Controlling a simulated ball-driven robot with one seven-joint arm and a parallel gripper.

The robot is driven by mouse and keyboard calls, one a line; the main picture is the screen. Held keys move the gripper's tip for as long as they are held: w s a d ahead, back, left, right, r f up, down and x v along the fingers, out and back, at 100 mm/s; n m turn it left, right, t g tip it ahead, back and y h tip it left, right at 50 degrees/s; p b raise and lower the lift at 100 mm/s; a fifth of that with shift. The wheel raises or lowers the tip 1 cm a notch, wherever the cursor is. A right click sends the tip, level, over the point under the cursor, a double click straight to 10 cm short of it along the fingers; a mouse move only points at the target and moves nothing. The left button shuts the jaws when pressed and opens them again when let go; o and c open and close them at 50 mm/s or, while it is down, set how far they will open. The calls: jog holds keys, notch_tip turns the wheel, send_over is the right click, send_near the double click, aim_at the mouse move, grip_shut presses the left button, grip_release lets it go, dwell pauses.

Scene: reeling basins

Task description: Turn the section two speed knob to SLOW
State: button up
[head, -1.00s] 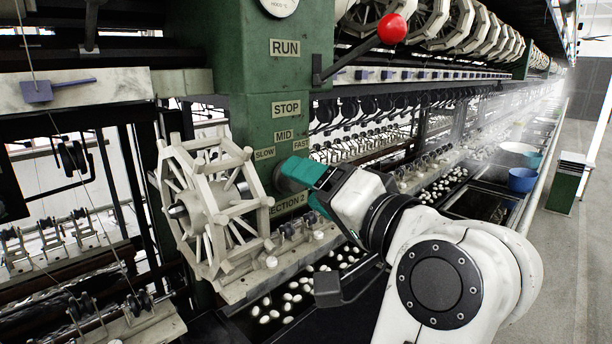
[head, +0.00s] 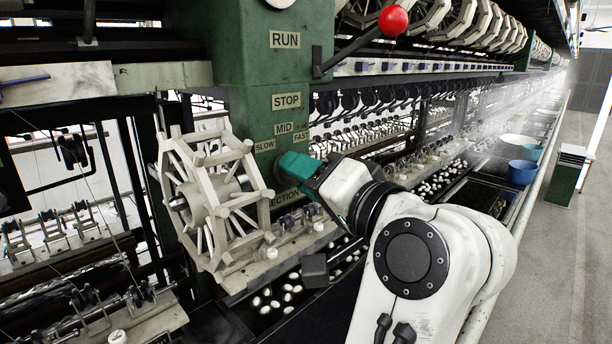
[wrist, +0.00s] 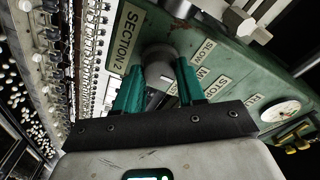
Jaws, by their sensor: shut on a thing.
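The section two speed knob (wrist: 160,70) is a round grey knob on the green post (head: 233,115). In the wrist view it sits between the two teal fingers of my gripper (wrist: 159,86), which are shut on it. A pale line shows on the knob's face, but I cannot tell which label it points to. In the head view my gripper (head: 290,168) hides the knob. The labels SLOW (head: 264,146), MID (head: 284,129) and FAST (head: 301,136) stand above it.
A pale wooden reel (head: 215,205) stands just left of my gripper. A red-balled lever (head: 393,20) juts out above, beside the RUN (head: 285,40) and STOP (head: 286,101) plates. Basins with white cocoons (head: 285,290) lie below.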

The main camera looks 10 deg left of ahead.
jog(key=shift+c, duration=0.7)
jog(key=shift+f+n, duration=0.1)
jog(key=shift+n, duration=0.2)
jog(key=shift+n+y+b, duration=0.4)
jog(key=shift+n+b, duration=1.75)
jog(key=shift+n, duration=2.05)
jog(key=o, duration=1.1)
jog(key=shift+c, duration=0.2)
